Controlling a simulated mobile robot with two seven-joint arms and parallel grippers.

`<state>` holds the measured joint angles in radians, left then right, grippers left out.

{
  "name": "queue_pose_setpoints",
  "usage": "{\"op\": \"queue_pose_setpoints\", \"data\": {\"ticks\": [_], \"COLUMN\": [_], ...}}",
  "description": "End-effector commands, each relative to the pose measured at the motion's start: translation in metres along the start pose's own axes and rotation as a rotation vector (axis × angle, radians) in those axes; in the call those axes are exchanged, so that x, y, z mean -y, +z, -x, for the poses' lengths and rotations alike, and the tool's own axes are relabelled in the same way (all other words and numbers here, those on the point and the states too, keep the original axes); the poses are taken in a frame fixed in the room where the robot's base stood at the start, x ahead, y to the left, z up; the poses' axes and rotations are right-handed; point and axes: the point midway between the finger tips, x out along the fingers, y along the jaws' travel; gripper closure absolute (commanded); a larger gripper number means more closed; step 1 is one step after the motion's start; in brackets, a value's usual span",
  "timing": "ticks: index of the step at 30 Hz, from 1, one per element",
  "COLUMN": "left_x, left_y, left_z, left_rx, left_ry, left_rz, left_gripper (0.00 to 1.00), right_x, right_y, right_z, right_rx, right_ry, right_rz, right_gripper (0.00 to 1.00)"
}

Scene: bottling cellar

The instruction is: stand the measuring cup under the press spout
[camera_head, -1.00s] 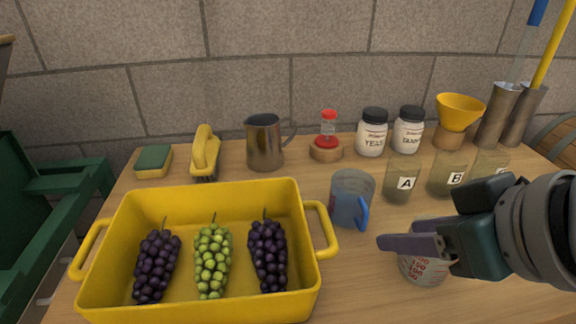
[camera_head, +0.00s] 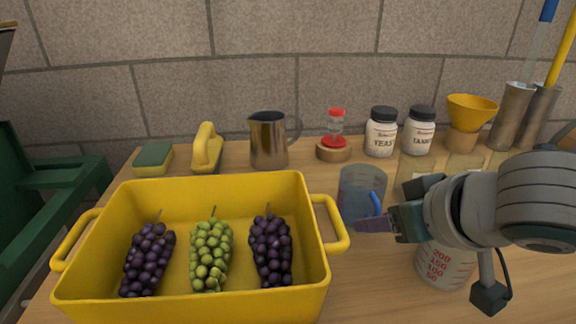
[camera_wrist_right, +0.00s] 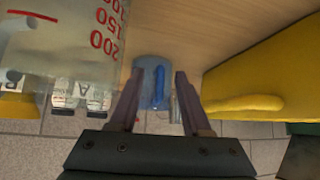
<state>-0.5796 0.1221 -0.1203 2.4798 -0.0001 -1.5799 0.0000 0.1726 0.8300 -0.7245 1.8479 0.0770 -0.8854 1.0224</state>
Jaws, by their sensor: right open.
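A see-through blue cup (camera_head: 356,190) with a blue handle stands upright on the table, right of the yellow crate; it looks like the measuring cup. In the wrist view the cup (camera_wrist_right: 146,70) appears beyond and between my fingertips. My right gripper (camera_head: 364,225) is open and empty, its fingers pointing left just in front of the cup's handle side. I cannot tell whether they touch the cup. A clear beaker with red numbers (camera_head: 447,266) stands below my right wrist, partly hidden. No press spout is clearly in view. My left gripper is out of view.
The yellow crate (camera_head: 325,262) holds three grape bunches. Behind stand a sponge (camera_head: 153,158), a brush (camera_head: 207,150), a metal jug (camera_head: 268,140), a red-topped shaker (camera_head: 336,132), white jars (camera_head: 381,135) and a yellow funnel (camera_head: 471,109). A green frame (camera_head: 22,220) is at left.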

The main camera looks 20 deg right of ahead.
Motion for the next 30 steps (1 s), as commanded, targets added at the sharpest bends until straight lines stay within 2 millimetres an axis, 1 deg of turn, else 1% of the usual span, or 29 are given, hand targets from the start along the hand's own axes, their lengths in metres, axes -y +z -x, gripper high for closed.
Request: {"op": "queue_pose_setpoints", "data": {"ticks": [2, 8, 18, 21, 30], "left_x": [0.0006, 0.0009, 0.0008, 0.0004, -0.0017], "left_y": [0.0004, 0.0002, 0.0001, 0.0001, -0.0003], "left_z": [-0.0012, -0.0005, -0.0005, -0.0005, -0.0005], "left_rx": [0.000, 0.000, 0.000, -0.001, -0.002], "left_ry": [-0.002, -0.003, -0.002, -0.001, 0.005], "left_rz": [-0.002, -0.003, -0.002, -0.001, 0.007], "left_gripper": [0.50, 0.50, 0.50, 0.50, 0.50], "right_x": [0.0001, 0.0001, 0.0000, 0.0000, 0.0001], "right_y": [0.0000, -0.0002, -0.0001, -0.0001, 0.0001], "right_z": [-0.0033, -0.0028, -0.0026, -0.0026, -0.0026], "right_rx": [0.000, 0.000, 0.000, 0.000, 0.000], "right_ry": [0.000, 0.000, 0.000, 0.000, 0.000], "right_rz": [0.000, 0.000, 0.001, 0.001, 0.000], "right_gripper": [0.52, 0.53, 0.91, 1.00, 1.00]}}
